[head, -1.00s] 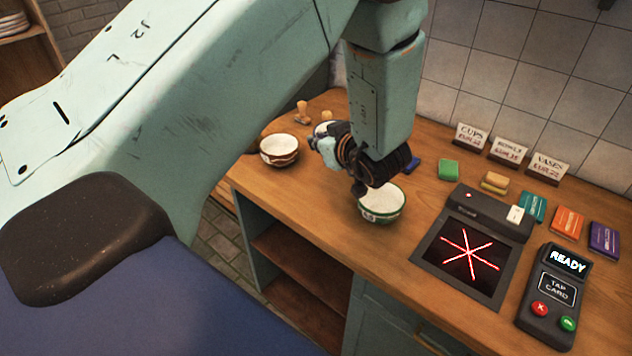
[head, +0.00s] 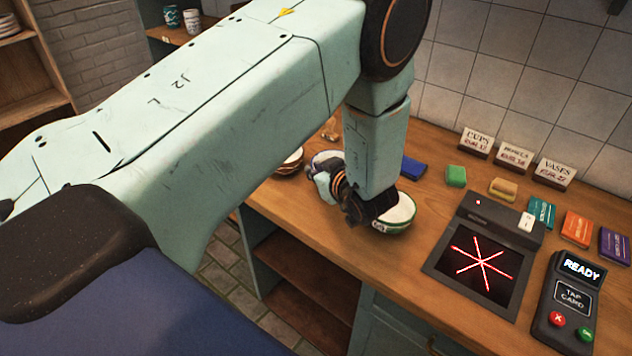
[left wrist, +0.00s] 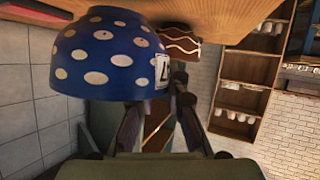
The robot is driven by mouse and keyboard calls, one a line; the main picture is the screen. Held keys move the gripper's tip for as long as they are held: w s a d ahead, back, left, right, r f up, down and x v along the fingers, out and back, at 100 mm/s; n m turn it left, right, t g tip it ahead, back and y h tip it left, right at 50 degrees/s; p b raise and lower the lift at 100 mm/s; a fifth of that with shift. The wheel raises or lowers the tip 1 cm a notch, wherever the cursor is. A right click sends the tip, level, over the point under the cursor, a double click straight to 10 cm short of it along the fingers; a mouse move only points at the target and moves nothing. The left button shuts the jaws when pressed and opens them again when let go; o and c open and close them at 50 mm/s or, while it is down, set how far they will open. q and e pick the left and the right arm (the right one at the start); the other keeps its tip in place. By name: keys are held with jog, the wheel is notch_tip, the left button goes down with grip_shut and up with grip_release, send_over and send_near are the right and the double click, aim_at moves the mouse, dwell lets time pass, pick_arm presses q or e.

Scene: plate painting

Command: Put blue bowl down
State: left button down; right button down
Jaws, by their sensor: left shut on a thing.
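The blue bowl with white spots and a small label (left wrist: 105,60) is large at the upper left of the left wrist view, its base toward the wooden counter. My left gripper (left wrist: 178,85) is shut at its rim. I cannot tell whether the base touches the counter. In the head view my left gripper (head: 360,210) is low over the counter beside a green-rimmed white bowl (head: 400,214). The blue bowl is mostly hidden there by my wrist. My right gripper is out of view.
A brown bowl with white wavy lines (left wrist: 170,42) stands close by on the counter (head: 330,245). To the right are a dark pad with a red star (head: 478,266), a card reader (head: 568,300), sponges and several coloured blocks. Price signs (head: 514,155) stand along the wall.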

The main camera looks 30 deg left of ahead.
pick_arm(q)
notch_tip(320, 180, down, 2)
jog(key=shift+s+d+f, duration=0.1)
jog(key=shift+s+f, duration=0.05)
jog(key=shift+f, duration=0.1)
jog(key=shift+d+f, duration=0.15)
jog(key=shift+d, duration=0.15)
jog(key=shift+a+f, duration=0.2)
jog(key=shift+a, duration=0.1)
jog(key=c, duration=1.7)
grip_release()
jog(key=shift+a, duration=0.1)
jog(key=shift+c, duration=0.2)
jog(key=o, duration=0.3)
jog(key=shift+d+r, duration=0.1)
jog(key=shift+d, duration=0.1)
jog(key=shift+o, duration=0.4)
jog(key=shift+d, duration=0.15)
jog(key=shift+a, duration=0.3)
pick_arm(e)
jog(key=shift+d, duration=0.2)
pick_arm(q)
jog(key=shift+r, duration=0.1)
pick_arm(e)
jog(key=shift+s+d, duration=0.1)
